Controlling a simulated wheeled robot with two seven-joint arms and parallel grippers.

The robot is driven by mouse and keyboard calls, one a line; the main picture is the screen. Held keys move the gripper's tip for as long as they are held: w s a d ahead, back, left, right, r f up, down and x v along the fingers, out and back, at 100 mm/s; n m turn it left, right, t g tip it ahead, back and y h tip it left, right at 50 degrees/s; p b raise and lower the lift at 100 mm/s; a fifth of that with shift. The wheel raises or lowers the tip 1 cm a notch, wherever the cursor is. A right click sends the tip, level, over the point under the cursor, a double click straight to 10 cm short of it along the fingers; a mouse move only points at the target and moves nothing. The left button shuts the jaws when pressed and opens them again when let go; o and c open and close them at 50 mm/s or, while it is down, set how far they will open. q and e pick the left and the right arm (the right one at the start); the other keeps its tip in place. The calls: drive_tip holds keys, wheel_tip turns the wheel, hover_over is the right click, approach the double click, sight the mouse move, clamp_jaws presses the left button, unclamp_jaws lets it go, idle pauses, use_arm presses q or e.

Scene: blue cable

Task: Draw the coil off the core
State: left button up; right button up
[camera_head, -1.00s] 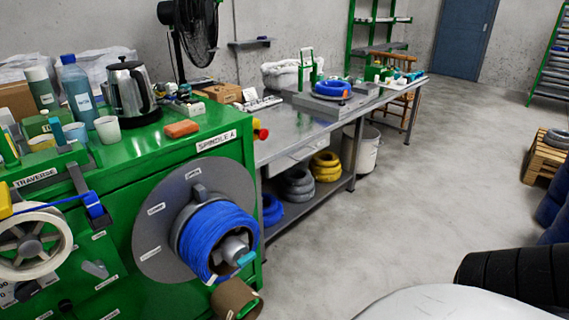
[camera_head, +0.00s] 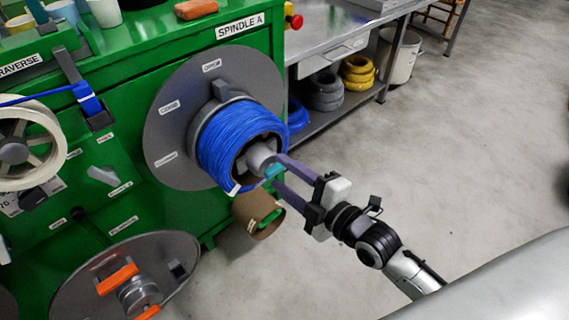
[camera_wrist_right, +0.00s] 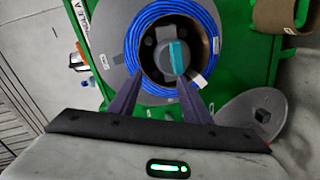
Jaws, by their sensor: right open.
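The blue cable coil (camera_head: 226,140) sits around the grey core (camera_head: 261,158) in front of the round grey flange (camera_head: 178,98) on the green machine. A teal lever (camera_head: 273,170) is on the core's end. My right gripper (camera_head: 277,171) is open, its two purple fingers reaching toward the front of the coil around the core's end. In the right wrist view the coil (camera_wrist_right: 207,27) rings the core, and the teal lever (camera_wrist_right: 177,56) lies between the open fingers (camera_wrist_right: 158,65). I cannot tell whether the fingers touch the coil. My left gripper is out of view.
A brown cardboard tube (camera_head: 256,213) hangs below the coil. A second grey disc (camera_head: 125,282) with orange handles is at lower left. A steel bench (camera_head: 335,28) stands behind with yellow coils (camera_head: 357,70) on its shelf. The floor at right is clear.

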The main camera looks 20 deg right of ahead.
sight(255, 129)
use_arm(q)
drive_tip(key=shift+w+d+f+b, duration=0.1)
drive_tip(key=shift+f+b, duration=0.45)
drive_tip(key=shift+b, duration=0.4)
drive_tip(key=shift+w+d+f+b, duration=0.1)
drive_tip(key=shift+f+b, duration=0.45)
drive_tip(key=shift+b, duration=0.4)
use_arm(e)
drive_tip(key=shift+w+a+r+n+t+y, duration=0.2)
drive_tip(key=shift+w+a+r+n, duration=0.45)
drive_tip(key=shift+w, duration=1.55)
drive_tip(key=shift+w+a+r+n+t+y, duration=0.15)
drive_tip(key=shift+w+a+r+n+t, duration=0.45)
drive_tip(key=shift+w, duration=1.6)
drive_tip(key=shift+w+a+r+n+y, duration=0.25)
drive_tip(key=shift+w+r+n, duration=0.6)
drive_tip(key=shift+w, duration=1.35)
drive_tip(key=shift+a, duration=0.1)
drive_tip(key=c, duration=0.9)
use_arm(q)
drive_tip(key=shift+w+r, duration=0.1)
use_arm(e)
clamp_jaws()
drive_tip(key=shift+r, duration=0.3)
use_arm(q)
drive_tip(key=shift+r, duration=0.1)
